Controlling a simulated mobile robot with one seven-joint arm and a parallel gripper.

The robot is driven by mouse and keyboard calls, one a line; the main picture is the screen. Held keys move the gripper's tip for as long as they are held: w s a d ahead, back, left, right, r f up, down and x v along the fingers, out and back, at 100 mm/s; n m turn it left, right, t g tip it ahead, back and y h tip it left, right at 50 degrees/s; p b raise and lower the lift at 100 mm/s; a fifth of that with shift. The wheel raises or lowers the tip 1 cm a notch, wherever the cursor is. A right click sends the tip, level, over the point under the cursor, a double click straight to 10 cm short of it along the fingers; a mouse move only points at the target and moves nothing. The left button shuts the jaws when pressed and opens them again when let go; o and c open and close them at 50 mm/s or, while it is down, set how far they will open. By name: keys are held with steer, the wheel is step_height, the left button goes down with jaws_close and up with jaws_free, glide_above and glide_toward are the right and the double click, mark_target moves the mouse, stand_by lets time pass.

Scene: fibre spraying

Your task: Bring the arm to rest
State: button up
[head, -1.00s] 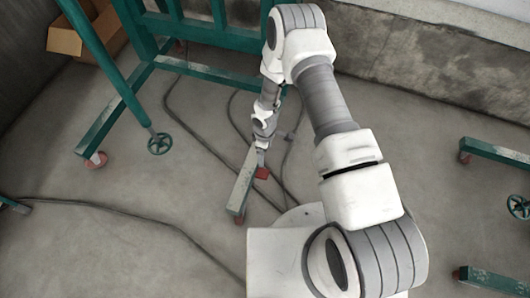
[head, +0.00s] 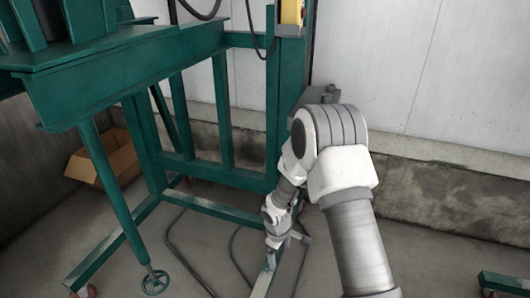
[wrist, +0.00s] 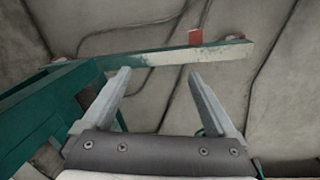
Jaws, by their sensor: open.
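My arm reaches forward in the head view and bends down at its elbow. My gripper (wrist: 158,82) is open in the wrist view, its two grey fingers spread with nothing between them. In the head view my gripper (head: 271,262) is small and hangs low, close to a green frame leg on the floor. In the wrist view a green and white worn beam (wrist: 165,57) crosses beyond the fingertips. I cannot tell whether the fingers touch it.
A green steel frame (head: 135,75) stands at the left and centre, with a hand wheel (head: 155,282) low on it. A cardboard box (head: 105,160) lies behind it. A yellow control box (head: 292,12) hangs at the top. Cables (wrist: 250,75) run over the concrete floor. A wall closes the back.

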steer(key=s+d+r+m+t, duration=0.1)
steer(key=s+d+r+m, duration=0.1)
steer(key=r, duration=0.7)
steer(key=s+d+r+m, duration=0.1)
steer(key=d+r+m, duration=0.15)
steer(key=r, duration=0.55)
steer(key=s+d+r+m+t, duration=0.1)
steer(key=s+d+r, duration=0.1)
steer(key=r, duration=0.7)
steer(key=s+d+r+m+t, duration=0.1)
steer(key=s+r+m, duration=0.2)
steer(key=s+r, duration=0.5)
steer(key=s+d+r+m+t, duration=0.1)
steer(key=s+d+r+m, duration=0.3)
steer(key=s, duration=0.8)
step_height(320, 180, up, 23)
steer(key=a+n+p, duration=0.1)
steer(key=a+p, duration=0.1)
steer(key=p, duration=2)
steer(key=shift+f+y, duration=0.2)
steer(key=shift+y, duration=0.2)
